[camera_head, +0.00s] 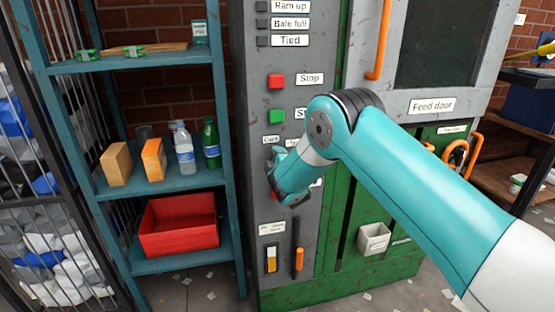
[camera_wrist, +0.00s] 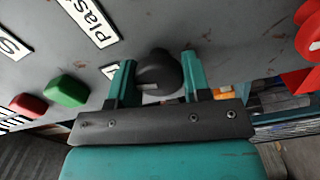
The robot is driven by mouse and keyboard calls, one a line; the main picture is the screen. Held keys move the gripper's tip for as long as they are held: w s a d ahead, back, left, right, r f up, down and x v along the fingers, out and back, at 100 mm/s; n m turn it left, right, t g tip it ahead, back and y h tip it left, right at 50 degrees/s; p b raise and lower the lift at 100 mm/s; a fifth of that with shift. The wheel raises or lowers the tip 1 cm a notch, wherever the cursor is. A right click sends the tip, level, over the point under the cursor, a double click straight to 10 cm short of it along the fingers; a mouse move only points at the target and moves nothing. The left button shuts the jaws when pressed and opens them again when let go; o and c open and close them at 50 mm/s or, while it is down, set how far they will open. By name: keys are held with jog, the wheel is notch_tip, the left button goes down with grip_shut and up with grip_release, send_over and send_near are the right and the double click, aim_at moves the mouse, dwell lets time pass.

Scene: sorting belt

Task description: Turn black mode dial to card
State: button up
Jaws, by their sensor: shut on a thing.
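The black mode dial (camera_wrist: 157,70) sits on the grey panel between my fingers in the wrist view. A small pale mark shows on its edge near my palm. My gripper (camera_wrist: 158,76) is shut on the dial, one teal finger on each side. In the head view my gripper (camera_head: 287,180) is against the panel and hides the dial. The "Card" label (camera_head: 271,140) shows just above it at the upper left. In the wrist view a "Plas..." label (camera_wrist: 88,20) is cut off by the frame, and another label (camera_wrist: 110,70) is partly behind a finger.
A red Stop button (camera_head: 276,81) and a green button (camera_head: 277,116) are above the dial. A large red knob (camera_wrist: 310,40) is at the right in the wrist view. A teal shelf (camera_head: 165,181) with bottles and boxes stands left of the panel.

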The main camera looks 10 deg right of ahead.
jog(key=shift+n, duration=1.1)
jog(key=shift+f, duration=0.1)
jog(key=o, duration=0.9)
jog(key=shift+s, duration=0.15)
jog(key=s+b, duration=1.1)
jog(key=s, duration=0.6)
jog(key=shift+s, duration=0.1)
